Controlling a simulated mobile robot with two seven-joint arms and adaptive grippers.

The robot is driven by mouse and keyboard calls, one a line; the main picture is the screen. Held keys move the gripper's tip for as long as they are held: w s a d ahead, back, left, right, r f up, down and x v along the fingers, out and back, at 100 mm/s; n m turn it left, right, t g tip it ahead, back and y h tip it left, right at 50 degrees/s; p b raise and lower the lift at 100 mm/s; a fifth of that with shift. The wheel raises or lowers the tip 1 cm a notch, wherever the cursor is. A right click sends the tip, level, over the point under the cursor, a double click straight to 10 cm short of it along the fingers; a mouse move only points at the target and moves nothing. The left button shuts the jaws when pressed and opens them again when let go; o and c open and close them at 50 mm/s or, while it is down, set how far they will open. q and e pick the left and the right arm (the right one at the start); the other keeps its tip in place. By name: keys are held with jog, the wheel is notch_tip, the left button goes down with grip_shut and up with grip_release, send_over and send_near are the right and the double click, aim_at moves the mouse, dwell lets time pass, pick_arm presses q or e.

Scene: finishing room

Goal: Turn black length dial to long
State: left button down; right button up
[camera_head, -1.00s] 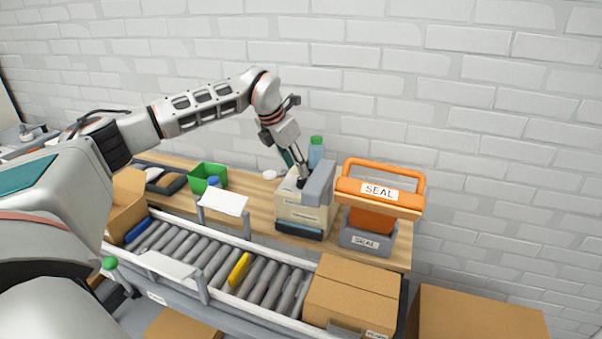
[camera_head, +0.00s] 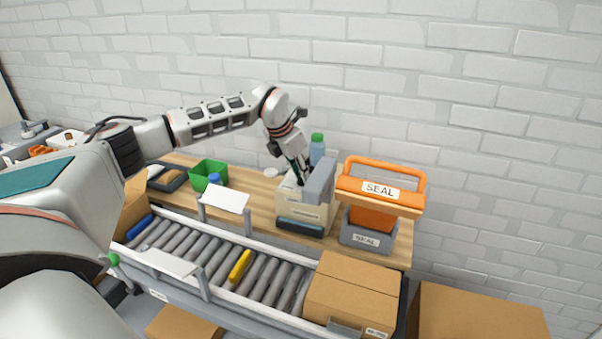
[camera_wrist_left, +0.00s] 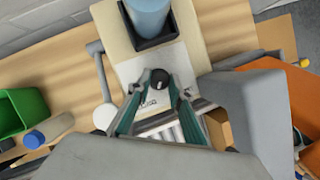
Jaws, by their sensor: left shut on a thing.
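The beige tape machine (camera_head: 290,211) stands on the wooden bench against the wall, with a grey block at its right side. The black length dial (camera_wrist_left: 160,79) sits on its printed top face in the left wrist view, with a light pointer mark on it. My left gripper (camera_head: 301,181) reaches down to the machine's top. In the wrist view its two teal-padded fingers (camera_wrist_left: 159,88) close on the dial from both sides. In the head view the fingers largely hide the dial. The scale lettering is too small to read, so the setting is unclear. My right gripper is out of view.
A blue bottle with a green cap (camera_head: 317,150) stands at the machine's back. The orange-handled sealer (camera_head: 380,190) is close on the right. A green bin (camera_head: 208,172) is left. A roller conveyor (camera_head: 210,252) and cardboard box (camera_head: 352,290) lie in front.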

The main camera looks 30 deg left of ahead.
pick_arm(q)
jog(key=shift+a+m+h, duration=0.1)
jog(key=shift+m+h, duration=0.4)
jog(key=shift+m, duration=1)
jog(key=shift+g, duration=0.3)
jog(key=c, duration=1.8)
grip_release()
jog(key=v, duration=1.2)
